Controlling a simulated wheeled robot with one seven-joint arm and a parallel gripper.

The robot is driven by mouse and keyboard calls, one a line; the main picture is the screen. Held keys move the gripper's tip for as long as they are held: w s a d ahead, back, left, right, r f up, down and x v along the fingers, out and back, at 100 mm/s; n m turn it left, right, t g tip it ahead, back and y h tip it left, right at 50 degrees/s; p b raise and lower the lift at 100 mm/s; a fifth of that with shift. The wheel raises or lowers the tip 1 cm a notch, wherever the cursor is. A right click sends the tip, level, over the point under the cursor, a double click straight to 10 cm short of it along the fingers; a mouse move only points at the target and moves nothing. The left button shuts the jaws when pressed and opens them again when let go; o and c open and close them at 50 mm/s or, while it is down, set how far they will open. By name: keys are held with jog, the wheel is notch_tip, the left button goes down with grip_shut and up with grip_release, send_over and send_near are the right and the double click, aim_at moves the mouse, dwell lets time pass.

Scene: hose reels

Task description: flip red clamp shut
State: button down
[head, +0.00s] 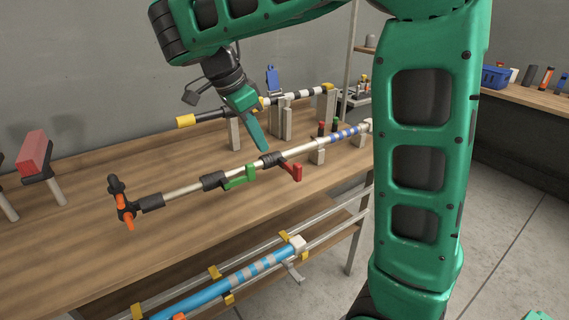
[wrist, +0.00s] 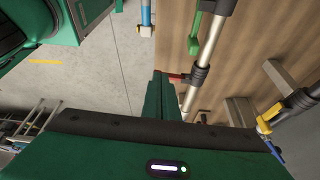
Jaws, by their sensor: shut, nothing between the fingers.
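The red clamp's lever (head: 293,171) sticks out from its black collar (head: 270,160) on a silver pole lying above the workbench. In the wrist view the red lever (wrist: 177,76) points away from the pole, its end beside my fingertips. My gripper (head: 260,145) is shut and empty, pointing down behind the pole in the head view. Its green fingers show in the wrist view (wrist: 161,82), partly in front of the lever; I cannot tell whether they touch it. A green clamp lever (head: 239,179) sits further left on the same pole and also shows in the wrist view (wrist: 195,35).
A second pole with a yellow end (head: 186,121) and a blue lever (head: 272,78) lies behind on grey stands. A blue pole (head: 240,278) rests on the lower rack. A red block (head: 33,151) stands at far left. The bench's (head: 70,235) front left is clear.

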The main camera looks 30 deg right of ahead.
send_near(291, 167)
jog(key=s+a+f, duration=0.4)
jog(key=d, duration=0.4)
jog(key=shift+w+f, duration=0.15)
jog(key=shift+f, duration=0.1)
jog(key=shift+a, duration=0.1)
